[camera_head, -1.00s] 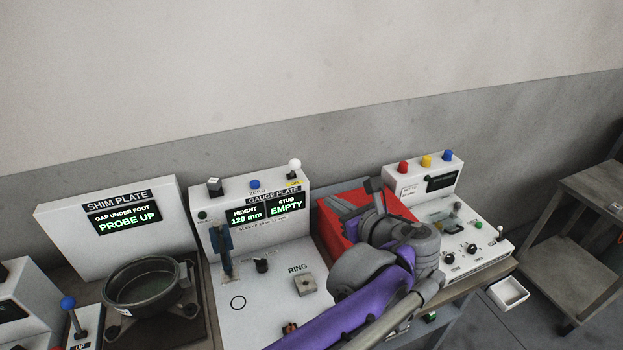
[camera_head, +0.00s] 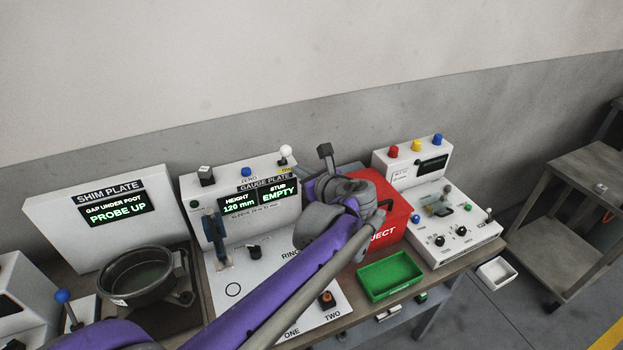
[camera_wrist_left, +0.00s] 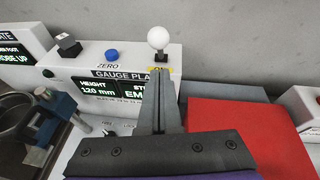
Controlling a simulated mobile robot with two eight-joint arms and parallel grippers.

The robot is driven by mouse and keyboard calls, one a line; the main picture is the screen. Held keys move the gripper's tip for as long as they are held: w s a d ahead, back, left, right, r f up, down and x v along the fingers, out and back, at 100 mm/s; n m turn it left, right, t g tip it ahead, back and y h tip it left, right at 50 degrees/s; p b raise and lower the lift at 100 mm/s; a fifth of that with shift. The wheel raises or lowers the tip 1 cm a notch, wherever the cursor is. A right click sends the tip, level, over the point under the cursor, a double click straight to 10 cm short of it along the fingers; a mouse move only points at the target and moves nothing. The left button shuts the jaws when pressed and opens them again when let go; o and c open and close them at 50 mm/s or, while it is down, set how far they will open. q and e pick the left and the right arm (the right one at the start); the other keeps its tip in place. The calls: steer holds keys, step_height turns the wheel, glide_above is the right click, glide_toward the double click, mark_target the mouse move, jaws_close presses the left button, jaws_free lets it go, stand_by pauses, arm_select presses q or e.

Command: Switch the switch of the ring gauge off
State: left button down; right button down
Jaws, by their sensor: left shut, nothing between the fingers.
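The ring gauge's switch is a lever with a white ball (camera_head: 286,152) on top of the white gauge plate box (camera_head: 190,188). The ball also shows in the left wrist view (camera_wrist_left: 158,38), upright, above a yellow label (camera_wrist_left: 161,70) that appears to read ON. My left gripper (camera_head: 325,150) is shut and empty, to the right of the switch in the head view. In the left wrist view its closed fingers (camera_wrist_left: 162,95) point toward the lever and cover part of the display; contact cannot be told. My right gripper is not in view.
A red reject bin (camera_head: 396,213) stands beneath and right of my left gripper, with a green tray (camera_head: 390,277) in front. A black knob (camera_head: 205,176) and a blue ZERO button (camera_head: 246,172) sit left of the switch. A blue-handled clamp (camera_head: 214,230) stands on the plate.

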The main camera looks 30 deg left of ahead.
mark_target(284, 156)
arm_select(q)
steer(key=shift+w+a+r, duration=0.3)
steer(key=shift+a, duration=0.2)
steer(key=shift+w+a+r, duration=0.3)
steer(key=shift+a, duration=0.2)
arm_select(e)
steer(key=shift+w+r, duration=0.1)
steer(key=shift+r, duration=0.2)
arm_select(q)
steer(key=shift+r, duration=0.1)
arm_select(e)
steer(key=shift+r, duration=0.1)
